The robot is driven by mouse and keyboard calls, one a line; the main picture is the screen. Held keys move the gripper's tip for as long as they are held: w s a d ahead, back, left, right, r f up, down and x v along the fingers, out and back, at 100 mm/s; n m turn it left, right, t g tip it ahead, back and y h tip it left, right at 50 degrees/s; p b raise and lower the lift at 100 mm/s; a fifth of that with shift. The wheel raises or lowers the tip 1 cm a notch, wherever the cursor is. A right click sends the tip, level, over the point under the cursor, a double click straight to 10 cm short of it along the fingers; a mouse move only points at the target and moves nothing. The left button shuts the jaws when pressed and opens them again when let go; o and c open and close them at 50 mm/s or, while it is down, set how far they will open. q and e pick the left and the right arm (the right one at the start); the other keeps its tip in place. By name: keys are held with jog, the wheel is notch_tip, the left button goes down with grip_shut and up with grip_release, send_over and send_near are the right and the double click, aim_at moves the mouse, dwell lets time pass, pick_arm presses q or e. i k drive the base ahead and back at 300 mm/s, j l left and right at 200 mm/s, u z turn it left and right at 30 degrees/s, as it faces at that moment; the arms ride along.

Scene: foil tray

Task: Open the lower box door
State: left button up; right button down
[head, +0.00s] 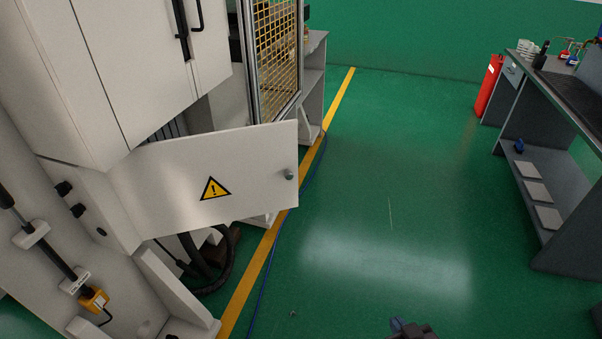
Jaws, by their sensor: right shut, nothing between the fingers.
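The lower box door (240,165) is a white panel with a yellow warning triangle and a small round knob (289,175) near its right edge. It stands swung out from the white machine cabinet (110,70), with dark cables and a gap showing behind and below it. My right gripper (398,324) shows only in part at the bottom edge, right of the middle. It is shut and empty, well apart from the door, over the green floor. My left gripper is not in view.
Green floor (400,200) is clear to the right of the door. A workbench with shelves (560,110) and a red extinguisher (489,84) stand at the right. A yellow mesh guard (276,50) rises behind the door. A blue cable (266,275) runs along the yellow floor line.

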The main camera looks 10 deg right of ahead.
aim_at(171, 186)
jog(key=i+l+u, duration=0.25)
jog(key=l, duration=0.15)
jog(key=i+l+u, duration=0.25)
jog(key=l, duration=0.2)
jog(key=i+l+u, duration=0.25)
jog(key=l, duration=0.2)
jog(key=l+u, duration=0.25)
jog(key=l, duration=0.25)
jog(key=i+l+u, duration=0.2)
jog(key=l, duration=0.3)
jog(key=l+u, duration=0.25)
jog(key=l, duration=0.3)
